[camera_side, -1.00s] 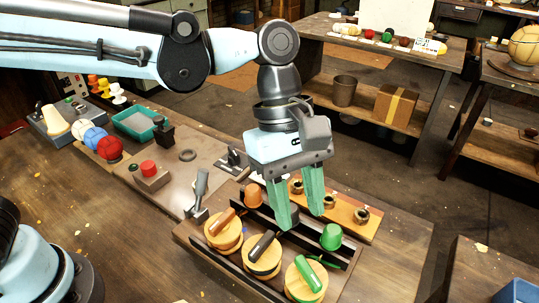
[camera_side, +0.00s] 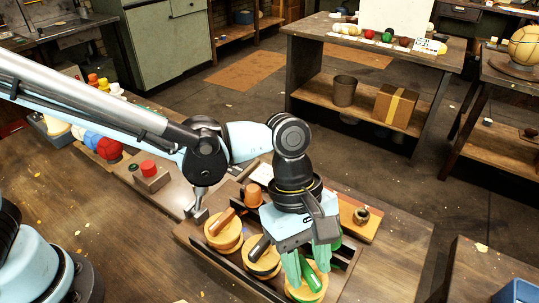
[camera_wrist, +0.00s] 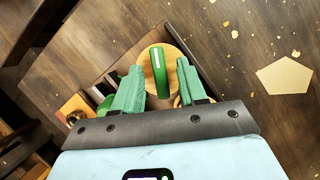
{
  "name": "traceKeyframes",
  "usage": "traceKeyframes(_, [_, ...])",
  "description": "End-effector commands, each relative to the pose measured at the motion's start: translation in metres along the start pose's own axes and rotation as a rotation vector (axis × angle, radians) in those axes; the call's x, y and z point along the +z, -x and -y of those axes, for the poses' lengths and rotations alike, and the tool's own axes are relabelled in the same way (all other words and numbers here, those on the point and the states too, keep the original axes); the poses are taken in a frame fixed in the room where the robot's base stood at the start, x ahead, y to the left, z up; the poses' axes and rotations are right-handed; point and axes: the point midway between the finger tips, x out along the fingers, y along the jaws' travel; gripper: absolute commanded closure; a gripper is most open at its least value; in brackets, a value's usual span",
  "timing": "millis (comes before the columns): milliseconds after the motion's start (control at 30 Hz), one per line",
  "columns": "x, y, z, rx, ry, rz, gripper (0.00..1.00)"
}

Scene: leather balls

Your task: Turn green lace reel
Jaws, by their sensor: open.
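The green lace reel (camera_side: 311,291) is a round wooden reel with a green bar handle on top, at the near right end of a row of reels. In the wrist view the reel (camera_wrist: 176,47) shows its green handle between my fingers. My gripper (camera_side: 307,267) is open with green fingers, pointing down at this reel. In the wrist view my gripper (camera_wrist: 159,72) has one finger on each side of the handle, with gaps visible. I cannot tell how far down the fingers reach. The fingers partly hide the reel in the side view.
A brown-handled reel (camera_side: 223,236) and a dark-handled reel (camera_side: 261,264) stand left in the same wooden tray (camera_side: 205,259). An orange cup (camera_side: 253,191) stands behind them. A green cup (camera_side: 337,243) is partly hidden behind my gripper. The table at the near left is clear.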

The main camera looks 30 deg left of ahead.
Motion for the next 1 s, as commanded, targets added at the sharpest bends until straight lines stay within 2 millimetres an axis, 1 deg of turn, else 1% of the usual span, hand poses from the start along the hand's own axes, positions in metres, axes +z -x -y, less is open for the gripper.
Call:
traceKeyframes(33, [0.0000,0.0001,0.0000,0.000,0.000,0.000,0.60])
traceKeyframes(200, [0.0000,0.0002,0.0000,0.000,0.000,0.000,0.86])
traceKeyframes(300, [0.0000,0.0003,0.0000,0.000,0.000,0.000,1.00])
traceKeyframes(667, [-0.0001,0.0004,-0.0004,-0.011,-0.027,0.000,1.00])
traceKeyframes(867, [-0.0001,0.0002,-0.0013,-0.049,-0.116,0.000,1.00])
traceKeyframes(1000, [0.0001,0.0003,-0.0021,-0.092,-0.217,0.000,1.00])
